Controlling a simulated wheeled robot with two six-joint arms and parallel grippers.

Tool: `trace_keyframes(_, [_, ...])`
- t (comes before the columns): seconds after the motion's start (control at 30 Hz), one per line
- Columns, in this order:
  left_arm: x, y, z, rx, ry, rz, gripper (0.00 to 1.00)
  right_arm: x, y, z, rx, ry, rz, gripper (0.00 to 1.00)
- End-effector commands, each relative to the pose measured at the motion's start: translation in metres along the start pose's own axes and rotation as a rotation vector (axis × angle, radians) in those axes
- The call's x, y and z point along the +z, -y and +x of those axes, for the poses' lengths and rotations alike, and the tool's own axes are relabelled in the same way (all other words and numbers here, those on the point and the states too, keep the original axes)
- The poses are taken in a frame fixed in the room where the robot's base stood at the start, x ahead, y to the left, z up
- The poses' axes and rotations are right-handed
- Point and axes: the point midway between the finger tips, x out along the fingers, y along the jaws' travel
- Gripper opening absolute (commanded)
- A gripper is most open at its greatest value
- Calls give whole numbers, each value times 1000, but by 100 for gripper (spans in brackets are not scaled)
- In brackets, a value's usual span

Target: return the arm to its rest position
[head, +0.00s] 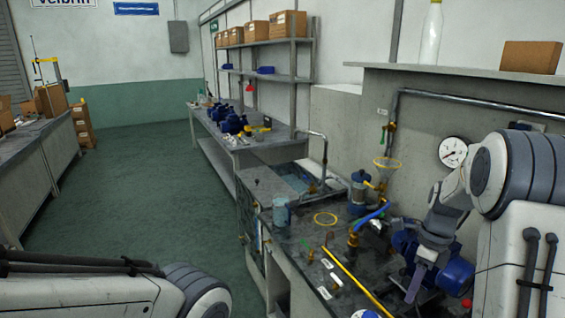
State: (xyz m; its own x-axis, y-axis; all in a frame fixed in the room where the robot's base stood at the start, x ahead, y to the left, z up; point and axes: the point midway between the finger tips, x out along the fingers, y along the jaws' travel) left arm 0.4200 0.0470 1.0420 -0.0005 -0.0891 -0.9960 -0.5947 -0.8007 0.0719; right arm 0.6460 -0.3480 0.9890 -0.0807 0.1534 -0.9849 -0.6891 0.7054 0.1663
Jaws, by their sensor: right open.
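My right arm comes in from the right edge in the head view. Its gripper (416,283) points down over the right part of the near bench (300,240), close to a blue pump (452,272). The jaws are open, and I see nothing held between them. I cannot tell whether the fingers touch the pump or stand in front of it. My left arm shows only in part at the lower left, and its gripper is out of the picture.
A gauge (453,152) hangs on the wall. A shelf (460,72) juts out above. The green floor (140,200) at left is clear.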

Motion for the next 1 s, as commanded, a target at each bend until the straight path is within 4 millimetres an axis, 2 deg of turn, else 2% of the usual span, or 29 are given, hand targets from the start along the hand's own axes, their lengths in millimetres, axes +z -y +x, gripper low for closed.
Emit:
trace_keyframes(0.03, [0,0,0,0,0,0,45,27,-27,-6,-11,-11,-192,45])
trace_keyframes(0.1, [0,0,0,0,0,0,45,58,-69,-11,-23,-27,-502,45])
trace_keyframes(0.23, [0,0,0,0,0,0,45,94,-154,-14,-36,-59,-1095,45])
trace_keyframes(0.37, [0,0,0,0,0,0,45,103,-237,-11,-41,-90,-1687,45])
trace_keyframes(0.4, [0,0,0,0,0,0,45,101,-260,-9,-43,-99,-1867,45])
trace_keyframes(0.5, [0,0,0,0,0,0,45,88,-310,-3,-40,-120,-2285,45])
trace_keyframes(0.6, [0,0,0,0,0,0,45,71,-345,3,-37,-135,-2620,45])
trace_keyframes(0.73, [0,0,0,0,0,0,45,54,-368,10,-34,-147,-2899,45])
trace_keyframes(0.83, [0,0,0,0,0,0,45,48,-375,12,-33,-151,-2994,45])
trace_keyframes(1.0, [0,0,0,0,0,0,45,47,-376,12,-32,-152,-3002,45])
